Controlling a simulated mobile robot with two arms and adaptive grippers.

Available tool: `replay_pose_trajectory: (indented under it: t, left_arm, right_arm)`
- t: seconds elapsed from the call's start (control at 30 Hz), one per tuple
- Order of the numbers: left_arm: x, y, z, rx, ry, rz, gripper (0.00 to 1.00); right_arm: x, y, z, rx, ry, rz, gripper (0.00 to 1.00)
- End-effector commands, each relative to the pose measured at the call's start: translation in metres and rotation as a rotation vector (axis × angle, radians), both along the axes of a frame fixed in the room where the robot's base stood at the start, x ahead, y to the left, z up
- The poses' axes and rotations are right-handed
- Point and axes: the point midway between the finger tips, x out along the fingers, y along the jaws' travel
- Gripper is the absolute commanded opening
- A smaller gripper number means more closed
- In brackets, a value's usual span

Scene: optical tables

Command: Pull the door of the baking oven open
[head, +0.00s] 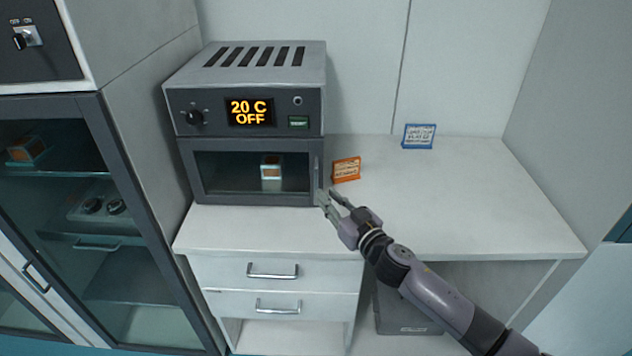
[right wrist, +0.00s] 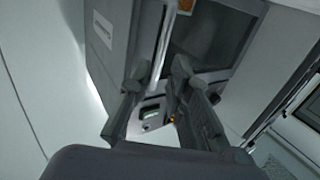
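The baking oven (head: 247,90) is a grey box on the white counter, its display reading "20 C OFF". Its dark glass door (head: 225,172) is closed, and a small orange-and-white object (head: 271,168) shows through the glass. The upright door handle (head: 317,170) is at the door's right edge; it also shows as a pale bar in the right wrist view (right wrist: 162,45). My right gripper (head: 326,191) is open at the handle's lower end. In the right wrist view its fingertips (right wrist: 160,68) are apart, with the bar between them; contact cannot be told. My left gripper is out of view.
An orange sign (head: 346,169) stands just right of the oven, and a blue-framed sign (head: 419,136) stands further back. The counter (head: 470,205) is clear at the right. A glass-fronted cabinet (head: 95,130) stands at the left. Drawers (head: 272,285) are below the oven.

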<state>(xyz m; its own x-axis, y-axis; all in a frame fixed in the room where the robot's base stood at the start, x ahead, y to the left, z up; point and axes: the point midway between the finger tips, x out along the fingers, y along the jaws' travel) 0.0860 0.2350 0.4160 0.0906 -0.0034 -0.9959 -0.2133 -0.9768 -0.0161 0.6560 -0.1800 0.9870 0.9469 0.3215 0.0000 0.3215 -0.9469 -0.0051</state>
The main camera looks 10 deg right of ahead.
Motion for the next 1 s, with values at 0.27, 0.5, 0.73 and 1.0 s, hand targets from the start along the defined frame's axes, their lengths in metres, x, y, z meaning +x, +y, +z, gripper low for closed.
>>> replay_pose_trajectory:
  t: [0.27, 0.5, 0.73, 1.0]
  left_arm:
    - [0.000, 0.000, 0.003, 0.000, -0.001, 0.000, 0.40]
    - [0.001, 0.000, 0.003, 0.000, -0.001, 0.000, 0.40]
    - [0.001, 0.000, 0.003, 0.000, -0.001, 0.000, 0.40]
    - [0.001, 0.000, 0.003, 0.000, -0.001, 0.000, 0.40]
  right_arm:
    - [0.046, 0.016, 0.001, 0.001, -0.001, -0.001, 0.18]
    - [0.061, 0.021, 0.000, 0.000, 0.000, 0.001, 0.18]
    - [0.062, 0.022, 0.000, 0.000, 0.000, 0.000, 0.18]
    - [0.062, 0.021, 0.000, 0.001, 0.001, 0.000, 0.04]
